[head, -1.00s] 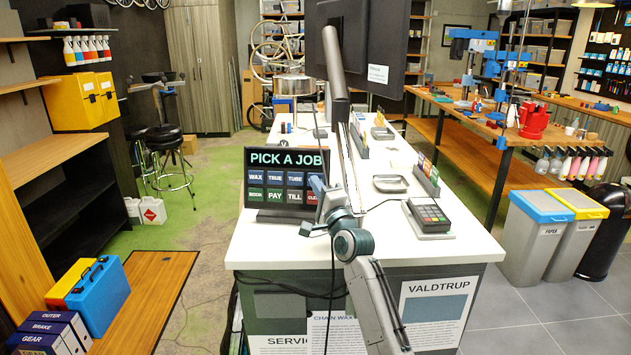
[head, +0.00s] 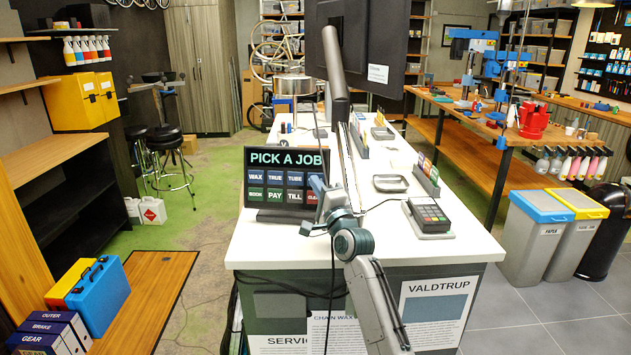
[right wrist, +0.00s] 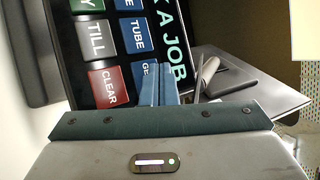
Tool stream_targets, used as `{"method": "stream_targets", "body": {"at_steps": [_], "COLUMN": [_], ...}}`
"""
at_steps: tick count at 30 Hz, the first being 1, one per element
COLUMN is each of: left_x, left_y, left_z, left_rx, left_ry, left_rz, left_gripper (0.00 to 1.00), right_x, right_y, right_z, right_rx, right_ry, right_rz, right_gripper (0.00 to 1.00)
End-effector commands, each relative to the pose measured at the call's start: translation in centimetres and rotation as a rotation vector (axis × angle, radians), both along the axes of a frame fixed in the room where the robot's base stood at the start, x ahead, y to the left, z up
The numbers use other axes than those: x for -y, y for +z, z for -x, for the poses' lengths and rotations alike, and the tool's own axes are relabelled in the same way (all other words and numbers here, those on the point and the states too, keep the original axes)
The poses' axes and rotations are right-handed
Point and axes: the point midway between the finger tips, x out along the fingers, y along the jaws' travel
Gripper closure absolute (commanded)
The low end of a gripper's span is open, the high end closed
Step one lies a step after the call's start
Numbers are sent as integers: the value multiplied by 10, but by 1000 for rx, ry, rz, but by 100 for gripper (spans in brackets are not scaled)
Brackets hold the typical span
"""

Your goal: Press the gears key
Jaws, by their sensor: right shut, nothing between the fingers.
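The job panel (head: 286,211), a dark screen headed "PICK A JOB", stands on the white counter with two rows of keys. The gears key is hidden behind my right gripper (head: 316,184) in the head view. In the right wrist view the panel is turned on its side, and the gears key (right wrist: 148,72) shows only its first letters, "GE". The shut blue fingers of my right gripper (right wrist: 165,72) are empty and cover the rest of it. I cannot tell whether the tips touch the panel. My left gripper is not in view.
The clear key (right wrist: 108,86) and tube key (right wrist: 136,36) are close beside the fingers. A card terminal (head: 428,214) and a small grey tray (head: 390,183) lie on the white counter (head: 385,243). A monitor arm (head: 337,75) rises behind the panel.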

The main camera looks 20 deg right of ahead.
Motion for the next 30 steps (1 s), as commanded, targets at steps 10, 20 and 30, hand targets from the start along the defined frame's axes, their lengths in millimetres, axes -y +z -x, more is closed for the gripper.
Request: {"method": "stream_targets", "body": {"at_steps": [10, 20, 30], "left_x": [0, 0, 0], "left_y": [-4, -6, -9], "left_z": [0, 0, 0], "left_rx": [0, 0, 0], "left_ry": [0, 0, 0], "left_rz": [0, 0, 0], "left_gripper": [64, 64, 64], "right_x": [3, 3, 5], "right_y": [-2, -2, -4], "right_z": [-6, -7, -11], "right_rx": [-1, 0, 0], "right_ry": [0, 0, 0], "right_rz": [0, 1, 1], "right_gripper": [100, 100, 100]}}
